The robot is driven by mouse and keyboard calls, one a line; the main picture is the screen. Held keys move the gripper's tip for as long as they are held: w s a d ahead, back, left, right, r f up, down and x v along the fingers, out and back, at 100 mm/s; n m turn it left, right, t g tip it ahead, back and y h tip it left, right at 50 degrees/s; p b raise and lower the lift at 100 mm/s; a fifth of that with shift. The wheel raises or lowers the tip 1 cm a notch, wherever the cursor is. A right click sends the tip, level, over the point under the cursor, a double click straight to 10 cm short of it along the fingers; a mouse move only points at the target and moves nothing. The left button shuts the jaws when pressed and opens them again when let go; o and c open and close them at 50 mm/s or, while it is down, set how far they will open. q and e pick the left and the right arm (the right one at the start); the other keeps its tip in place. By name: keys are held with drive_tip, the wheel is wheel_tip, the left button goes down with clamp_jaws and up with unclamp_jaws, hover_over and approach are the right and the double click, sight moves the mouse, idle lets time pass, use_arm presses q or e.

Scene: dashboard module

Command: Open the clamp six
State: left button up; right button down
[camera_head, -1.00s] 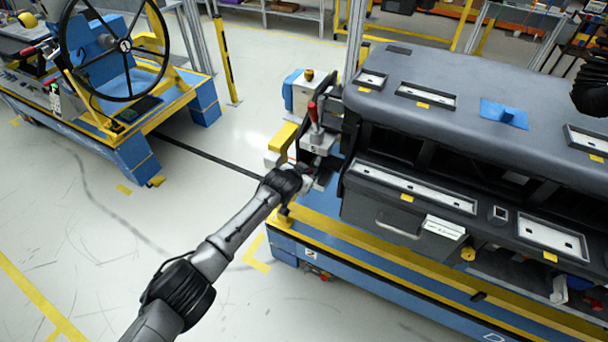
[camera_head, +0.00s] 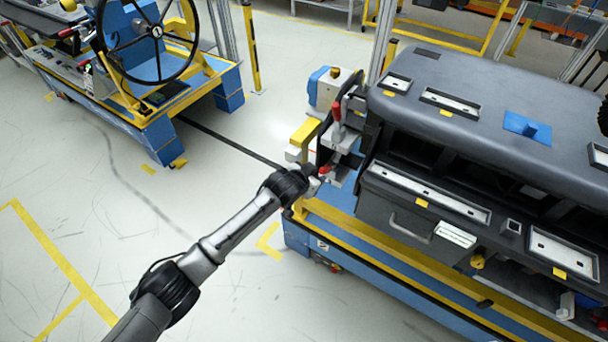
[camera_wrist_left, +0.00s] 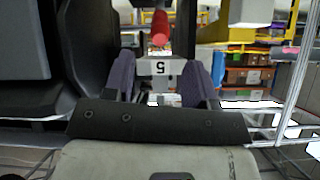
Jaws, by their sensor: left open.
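A toggle clamp (camera_head: 345,140) with a red handle (camera_head: 337,108) stands at the left end of the dashboard module (camera_head: 470,105). A second, smaller red part (camera_head: 325,170) shows lower on it. My left gripper (camera_head: 314,184) is at the foot of this clamp, its fingers hard to make out in the head view. In the left wrist view its two purple-grey fingers (camera_wrist_left: 160,68) are open and apart. My right gripper is out of view.
The module sits on a blue and yellow cart (camera_head: 400,262). A yellow bracket (camera_head: 304,131) is just left of the clamp. A second cart with a steering wheel (camera_head: 148,40) stands at the back left. Open floor (camera_head: 90,200) lies to the left.

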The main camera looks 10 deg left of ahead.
use_arm(q)
drive_tip(key=shift+p+v, duration=0.5)
drive_tip(key=shift+v, duration=2.4)
